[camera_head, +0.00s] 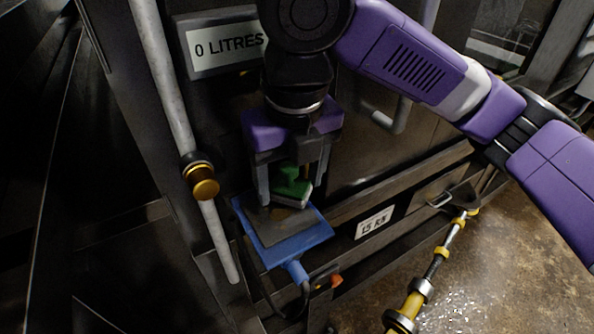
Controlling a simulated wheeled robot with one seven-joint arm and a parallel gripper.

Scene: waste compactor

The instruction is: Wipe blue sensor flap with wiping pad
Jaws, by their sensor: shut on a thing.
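The blue sensor flap (307,237) is a flat blue plate with a dark grey top area, low on the front of the machine. A blue stem and a dark cable run from its lower edge. My gripper (287,196) points down over the flap's upper part, its two grey fingers on either side of a green-handled wiping pad (291,181). The gripper is shut on the pad's green handle. The pad's pale underside is tilted and close to the flap's grey area; I cannot tell whether they touch.
A grey vertical pipe with a brass collar (203,184) stands just left of the flap. A sign reading "0 LITRES" (228,48) is above. Wet floor (500,260) is open at lower right.

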